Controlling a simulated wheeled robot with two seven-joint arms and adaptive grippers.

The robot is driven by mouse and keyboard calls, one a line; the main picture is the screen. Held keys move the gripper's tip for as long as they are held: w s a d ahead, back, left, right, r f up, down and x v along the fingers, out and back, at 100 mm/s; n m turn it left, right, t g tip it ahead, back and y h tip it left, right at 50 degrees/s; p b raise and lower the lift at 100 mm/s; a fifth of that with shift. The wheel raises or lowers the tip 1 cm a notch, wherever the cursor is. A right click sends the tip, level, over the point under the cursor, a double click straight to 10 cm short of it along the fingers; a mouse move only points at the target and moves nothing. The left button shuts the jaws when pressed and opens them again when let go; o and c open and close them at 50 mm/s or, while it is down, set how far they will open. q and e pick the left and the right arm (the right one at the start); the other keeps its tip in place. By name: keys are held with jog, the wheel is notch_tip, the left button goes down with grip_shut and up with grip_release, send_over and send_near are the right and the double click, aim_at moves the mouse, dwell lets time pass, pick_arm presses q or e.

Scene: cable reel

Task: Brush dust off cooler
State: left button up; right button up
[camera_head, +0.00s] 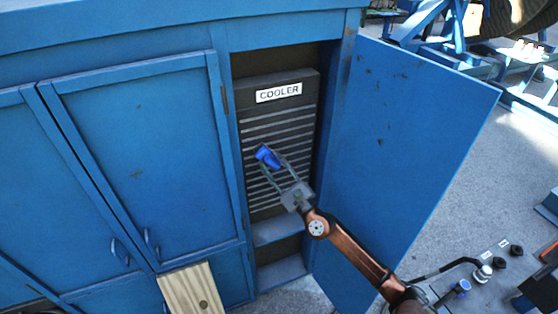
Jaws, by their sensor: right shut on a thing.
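The cooler (302,128) is a dark unit with pale horizontal slats and a "COOLER" label, set inside an open bay of the blue cabinet. My right gripper (273,163) is in front of the slats, left of their middle. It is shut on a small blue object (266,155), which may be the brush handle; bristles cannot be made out. Whether it touches the slats cannot be told. Dust is not clearly visible. My gripper and arm hide some of the lower slats. My left gripper is not in view.
The blue cabinet door (420,130) stands open to the right of the bay, behind my right arm. Closed cabinet doors (140,150) are on the left. A wooden board (190,290) is at the bottom. A panel with knobs (475,285) is at lower right.

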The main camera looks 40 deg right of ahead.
jog(key=a+p, duration=0.1)
jog(key=a, duration=0.1)
jog(key=w+a+p, duration=0.1)
jog(key=a, duration=0.1)
dwell(0.3)
jog(key=s+a+p, duration=0.1)
jog(key=s, duration=0.5)
jog(key=shift+a+p, duration=0.15)
jog(key=shift+p, duration=0.15)
dwell(0.3)
jog(key=shift+s+a, duration=0.2)
jog(key=shift+s, duration=0.5)
jog(key=shift+s+a, duration=0.15)
jog(key=shift+s, duration=0.55)
